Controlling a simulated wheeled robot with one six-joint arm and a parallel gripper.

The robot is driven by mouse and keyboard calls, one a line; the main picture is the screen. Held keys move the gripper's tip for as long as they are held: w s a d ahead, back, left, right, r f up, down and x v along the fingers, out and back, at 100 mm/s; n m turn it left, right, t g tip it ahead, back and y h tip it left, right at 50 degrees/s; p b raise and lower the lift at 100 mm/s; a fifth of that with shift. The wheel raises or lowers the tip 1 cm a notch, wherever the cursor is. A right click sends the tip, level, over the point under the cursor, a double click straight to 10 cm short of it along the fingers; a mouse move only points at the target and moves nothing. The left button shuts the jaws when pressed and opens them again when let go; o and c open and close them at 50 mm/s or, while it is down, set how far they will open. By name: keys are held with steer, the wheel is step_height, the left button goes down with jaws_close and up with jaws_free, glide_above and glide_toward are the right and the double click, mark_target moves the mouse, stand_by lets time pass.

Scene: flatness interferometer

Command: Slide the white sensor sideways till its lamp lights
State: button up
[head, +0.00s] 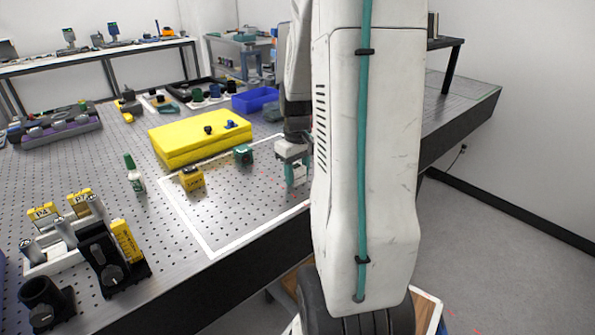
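My gripper (296,180) hangs low over the perforated optical table (225,205), inside the right part of a white-outlined area (188,232). Its pale body and teal finger parts are small and partly cut off by my own arm link. I cannot tell whether the fingers are apart or hold anything. I cannot make out a white sensor or a lit lamp for certain; my arm hides part of the table. A yellow block (191,179) and a teal block (243,155) stand to the left of my gripper, apart from it.
A yellow foam slab (178,150) with small knobs lies behind the outlined area. A blue bin (254,99) stands farther back. Bare tabletop lies between the yellow block and my gripper.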

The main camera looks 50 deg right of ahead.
mark_target(280, 192)
steer(key=c, duration=0.6)
steer(key=shift+w+a, duration=0.25)
steer(key=shift+a, duration=0.75)
steer(key=shift+w+a, duration=0.25)
steer(key=shift+a, duration=0.75)
steer(key=shift+w+a, duration=0.25)
steer(key=shift+a, duration=0.75)
steer(key=o, duration=1.3)
steer(key=shift+c, duration=0.2)
steer(key=shift+r, duration=0.1)
step_height(280, 192, up, 8)
steer(key=shift+f, duration=0.2)
